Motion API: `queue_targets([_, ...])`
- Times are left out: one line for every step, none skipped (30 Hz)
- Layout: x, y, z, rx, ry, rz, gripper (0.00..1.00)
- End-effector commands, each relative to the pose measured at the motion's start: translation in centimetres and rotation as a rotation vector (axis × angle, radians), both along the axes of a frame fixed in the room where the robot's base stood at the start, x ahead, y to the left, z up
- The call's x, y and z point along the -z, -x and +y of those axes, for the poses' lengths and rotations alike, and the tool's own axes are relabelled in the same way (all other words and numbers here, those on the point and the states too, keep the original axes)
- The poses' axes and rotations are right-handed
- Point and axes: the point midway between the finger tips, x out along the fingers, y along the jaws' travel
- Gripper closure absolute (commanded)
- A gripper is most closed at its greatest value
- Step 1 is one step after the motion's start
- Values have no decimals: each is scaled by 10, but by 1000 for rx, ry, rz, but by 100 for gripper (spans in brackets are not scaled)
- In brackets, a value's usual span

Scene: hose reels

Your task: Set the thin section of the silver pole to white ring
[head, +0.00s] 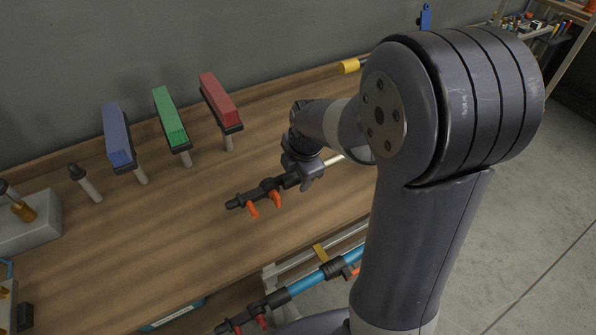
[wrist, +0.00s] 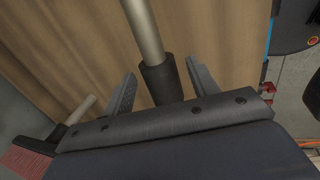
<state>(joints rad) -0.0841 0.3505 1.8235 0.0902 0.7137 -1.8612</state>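The silver pole (head: 334,159) lies out over the bench in the head view, largely behind my arm. Its near end is black with two orange levers (head: 264,202). In the wrist view its silver tube (wrist: 143,28) runs into a black collar (wrist: 161,80). My gripper (wrist: 160,67) has one grey finger on each side of this collar, with gaps visible, so it looks open. In the head view my gripper (head: 303,172) is at the pole, fingertips unclear. I cannot make out a white ring or tell the thin section apart.
Blue (head: 117,134), green (head: 169,115) and red (head: 218,98) blocks sit on pegs along the wooden bench (head: 130,255). A blue pole (head: 317,278) with red levers lies below the bench's front edge. A grey box (head: 30,222) stands at left. Bench at left centre is clear.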

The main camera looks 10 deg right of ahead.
Motion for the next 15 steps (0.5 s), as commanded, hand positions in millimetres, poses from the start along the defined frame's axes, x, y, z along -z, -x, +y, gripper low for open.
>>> queue_targets([0,0,0,0,0,0,43])
queue_targets([0,0,0,0,0,0,43])
queue_targets([0,0,0,0,0,0,43])
queue_targets([0,0,0,0,0,0,43])
queue_targets([0,0,0,0,0,0,43])
queue_targets([0,0,0,0,0,0,43])
queue_targets([0,0,0,0,0,0,43])
queue_targets([-1,0,0,0,0,0,43])
queue_targets([-3,1,0,0,0,-1,43])
queue_targets([-6,1,0,0,0,-1,43])
queue_targets([-9,2,-1,0,-1,-2,43])
queue_targets([-14,3,-1,0,0,-4,43])
queue_targets([-18,4,-1,0,0,-4,43])
queue_targets([-22,5,-2,0,0,-4,43])
queue_targets([-29,7,-2,0,-1,-5,43])
